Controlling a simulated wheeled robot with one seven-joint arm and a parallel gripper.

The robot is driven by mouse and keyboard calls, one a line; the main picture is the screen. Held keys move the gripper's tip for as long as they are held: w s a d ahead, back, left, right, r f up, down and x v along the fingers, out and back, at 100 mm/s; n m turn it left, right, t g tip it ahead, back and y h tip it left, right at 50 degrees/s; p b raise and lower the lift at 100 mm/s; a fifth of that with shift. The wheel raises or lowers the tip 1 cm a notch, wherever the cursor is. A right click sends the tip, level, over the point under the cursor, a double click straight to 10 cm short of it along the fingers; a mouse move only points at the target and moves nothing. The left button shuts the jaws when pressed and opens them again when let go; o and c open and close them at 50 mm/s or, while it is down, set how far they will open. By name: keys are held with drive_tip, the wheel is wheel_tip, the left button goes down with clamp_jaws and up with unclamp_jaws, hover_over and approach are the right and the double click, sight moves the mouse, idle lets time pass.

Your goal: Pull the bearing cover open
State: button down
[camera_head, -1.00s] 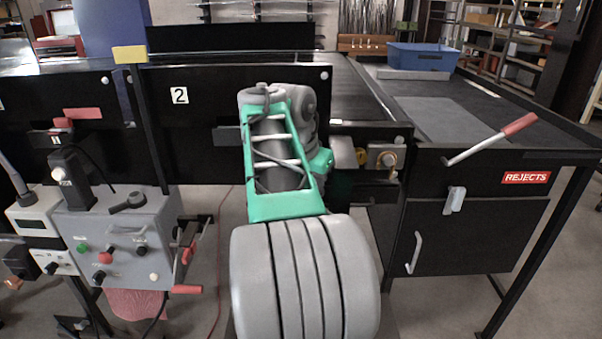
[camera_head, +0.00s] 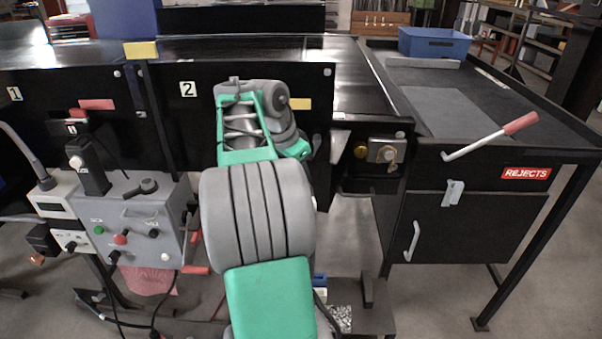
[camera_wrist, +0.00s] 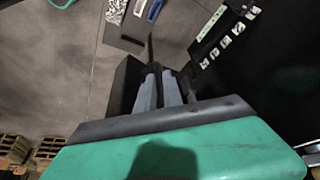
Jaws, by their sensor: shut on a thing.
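My gripper (camera_wrist: 168,88) shows in the wrist view with its grey fingers close together, shut on a thin dark piece (camera_wrist: 150,52) that sticks out past the tips. I cannot tell whether this piece is part of the bearing cover. In the head view my arm hides the gripper and the thing it holds, in front of the black panel marked 2 (camera_head: 187,89). A metal plate with a brass fitting (camera_head: 385,151) sits at the conveyor's right end, to the right of my arm. The bearing cover itself cannot be made out clearly.
The black rejects cabinet (camera_head: 470,225) stands at right, with a red-handled lever (camera_head: 490,137) and blue bin (camera_head: 434,42). Low items lie under the conveyor. Bare floor shows in front of the cabinet.

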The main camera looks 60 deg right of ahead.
drive_tip(key=c, duration=1.7)
unclamp_jaws()
drive_tip(key=shift+s+d, duration=0.1)
drive_tip(key=shift+d, duration=0.05)
drive_tip(key=shift+o, duration=1.1)
drive_tip(key=p+v, duration=0.3)
drive_tip(key=v, duration=0.5)
